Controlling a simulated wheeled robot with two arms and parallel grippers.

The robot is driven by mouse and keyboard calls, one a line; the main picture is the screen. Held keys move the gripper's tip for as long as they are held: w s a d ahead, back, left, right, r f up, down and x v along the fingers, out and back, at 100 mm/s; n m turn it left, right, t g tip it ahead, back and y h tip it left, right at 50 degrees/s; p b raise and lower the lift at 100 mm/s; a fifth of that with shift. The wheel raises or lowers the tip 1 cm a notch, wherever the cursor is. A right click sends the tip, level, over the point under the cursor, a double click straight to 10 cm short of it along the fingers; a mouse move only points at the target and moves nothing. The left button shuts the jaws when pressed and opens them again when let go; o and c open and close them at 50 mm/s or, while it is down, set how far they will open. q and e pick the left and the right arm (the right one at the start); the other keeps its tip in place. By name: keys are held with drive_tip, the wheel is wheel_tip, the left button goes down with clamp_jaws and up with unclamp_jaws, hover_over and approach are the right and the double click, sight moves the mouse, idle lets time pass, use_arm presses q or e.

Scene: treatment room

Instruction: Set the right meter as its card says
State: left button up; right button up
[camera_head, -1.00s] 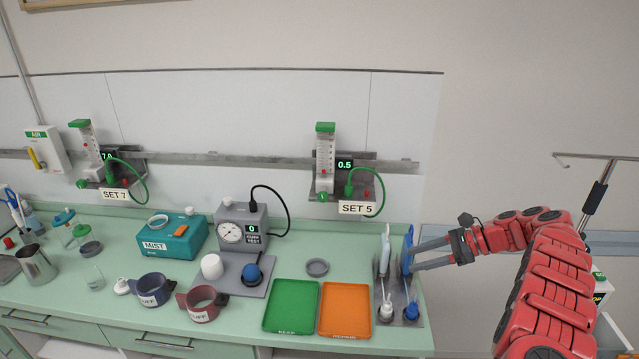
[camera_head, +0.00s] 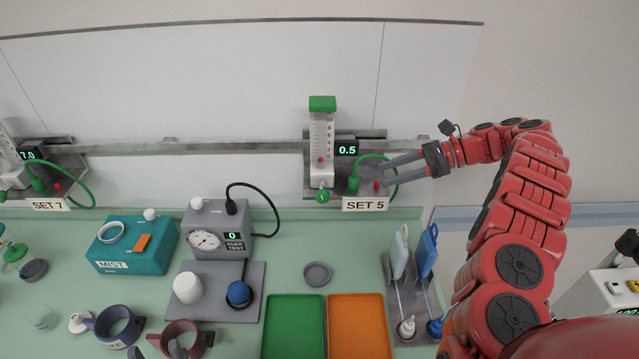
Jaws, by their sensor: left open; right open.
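The right meter (camera_head: 322,150) hangs on the wall rail, a clear scaled tube with a green cap and a small red float low in it. Its display (camera_head: 347,149) reads 0.5. Its card (camera_head: 365,204) says SET 5. A green knob (camera_head: 322,196) sits at its base, with a green hose (camera_head: 391,170) to the right. My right gripper (camera_head: 383,174) is open and empty, its fingertips by the hose and the base's right end; contact cannot be told. My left gripper (camera_head: 167,345) shows only grey fingertips at the bottom edge, in front of the maroon cuff.
The left meter (camera_head: 12,168) shows 7.0 above a SET 7 card (camera_head: 48,204). Below on the counter are a teal MIST box (camera_head: 130,262), a grey cuff tester (camera_head: 205,220), a green tray (camera_head: 294,330), an orange tray (camera_head: 360,330) and a brush stand (camera_head: 425,290). The wall above the rail is clear.

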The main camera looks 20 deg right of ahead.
sight(327, 193)
drive_tip(key=p+x, duration=0.8)
drive_tip(key=x, duration=0.7)
drive_tip(key=shift+s+a, duration=0.1)
drive_tip(key=shift+a, duration=0.35)
drive_tip(key=shift+a+f, duration=0.3)
drive_tip(key=shift+a, duration=0.1)
drive_tip(key=shift+c, duration=0.2)
drive_tip(key=shift+w+f, duration=0.15)
drive_tip(key=shift+w, duration=0.05)
clamp_jaws()
